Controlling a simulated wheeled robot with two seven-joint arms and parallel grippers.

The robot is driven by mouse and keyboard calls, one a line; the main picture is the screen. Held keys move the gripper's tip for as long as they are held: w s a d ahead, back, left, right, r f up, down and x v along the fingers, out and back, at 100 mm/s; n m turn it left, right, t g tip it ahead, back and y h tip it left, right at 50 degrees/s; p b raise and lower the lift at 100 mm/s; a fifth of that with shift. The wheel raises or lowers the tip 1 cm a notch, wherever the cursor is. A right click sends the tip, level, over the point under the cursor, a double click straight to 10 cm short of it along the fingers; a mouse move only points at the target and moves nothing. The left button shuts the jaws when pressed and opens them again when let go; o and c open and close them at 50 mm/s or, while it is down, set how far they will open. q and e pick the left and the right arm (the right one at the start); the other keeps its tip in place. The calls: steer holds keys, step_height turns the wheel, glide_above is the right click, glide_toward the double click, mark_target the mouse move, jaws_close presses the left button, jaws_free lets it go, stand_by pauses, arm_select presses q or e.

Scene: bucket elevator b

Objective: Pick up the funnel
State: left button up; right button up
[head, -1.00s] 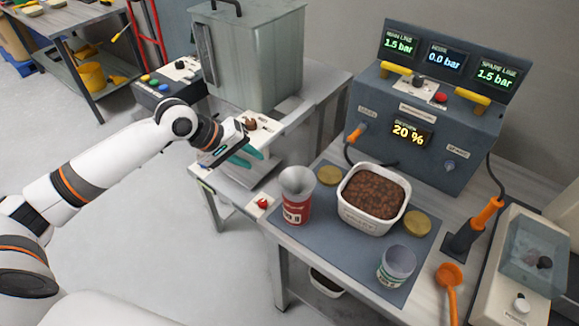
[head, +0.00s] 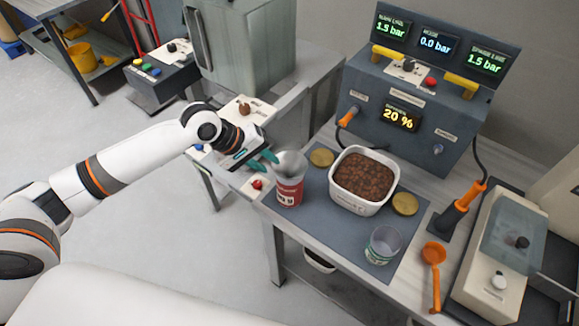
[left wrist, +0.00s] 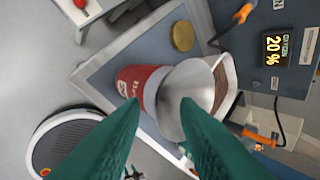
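The grey metal funnel (head: 290,163) sits mouth-up in the top of a red can (head: 289,190) on the dark mat. In the left wrist view the funnel (left wrist: 188,88) lies just beyond the fingertips, with the red can (left wrist: 132,82) below it. My left gripper (head: 266,162) has teal fingers and is right beside the funnel, on its left. In the left wrist view the fingers of the left gripper (left wrist: 161,103) are apart with nothing held between them. Whether a fingertip touches the funnel I cannot tell. My right gripper is not in view.
A white tub of brown pellets (head: 364,180), two brass lids (head: 405,204) and an open can (head: 382,246) stand on the mat (head: 330,230). An orange scoop (head: 434,268) lies to the right. A gauge console (head: 415,105) stands behind.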

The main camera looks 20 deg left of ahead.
arm_select(q)
steer(key=shift+x, duration=0.95)
jaws_close()
steer(key=shift+r, duration=0.1)
step_height(320, 180, up, 18)
steer(key=p, duration=0.9)
steer(key=shift+r, duration=0.2)
stand_by(0.4)
